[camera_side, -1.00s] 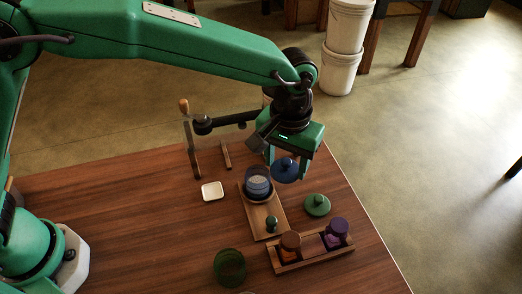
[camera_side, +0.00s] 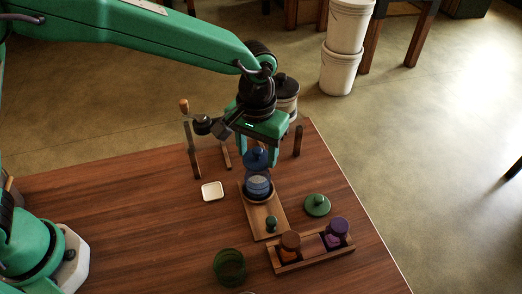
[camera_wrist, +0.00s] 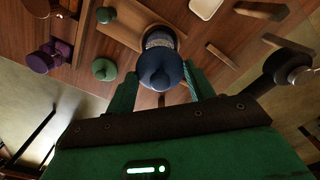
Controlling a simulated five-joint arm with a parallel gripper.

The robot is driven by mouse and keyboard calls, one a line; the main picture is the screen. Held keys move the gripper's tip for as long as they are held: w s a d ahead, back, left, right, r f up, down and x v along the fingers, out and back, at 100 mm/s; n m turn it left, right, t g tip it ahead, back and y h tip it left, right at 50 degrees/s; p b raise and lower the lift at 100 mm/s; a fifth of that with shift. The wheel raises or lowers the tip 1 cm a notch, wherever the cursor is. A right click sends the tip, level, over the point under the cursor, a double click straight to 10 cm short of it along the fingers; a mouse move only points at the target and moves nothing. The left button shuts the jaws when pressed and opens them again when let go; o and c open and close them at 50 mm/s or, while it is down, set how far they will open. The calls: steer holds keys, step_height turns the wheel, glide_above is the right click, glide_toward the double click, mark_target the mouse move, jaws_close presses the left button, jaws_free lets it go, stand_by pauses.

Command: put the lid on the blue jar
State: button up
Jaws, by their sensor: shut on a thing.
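The blue jar (camera_side: 258,186) stands upright on a wooden board (camera_side: 268,222); in the wrist view the jar (camera_wrist: 158,38) shows just beyond the lid. My gripper (camera_side: 256,160) is shut on the blue lid (camera_side: 255,157) and holds it level over the jar, near its mouth. In the wrist view the blue lid (camera_wrist: 159,71) sits between my green fingers and covers part of the jar. I cannot tell whether the lid touches the rim.
A green lid (camera_side: 317,204), a green jar (camera_side: 229,267) and a white dish (camera_side: 212,191) lie around. A wooden tray (camera_side: 312,252) holds an orange and a purple jar. Wooden posts stand behind the board. The left table area is clear.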

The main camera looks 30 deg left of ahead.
steer(key=shift+f, duration=1.5)
steer(key=shift+f, duration=0.7)
stand_by(2.0)
steer(key=o, duration=1)
steer(key=shift+r, duration=0.1)
steer(key=shift+r, duration=2.95)
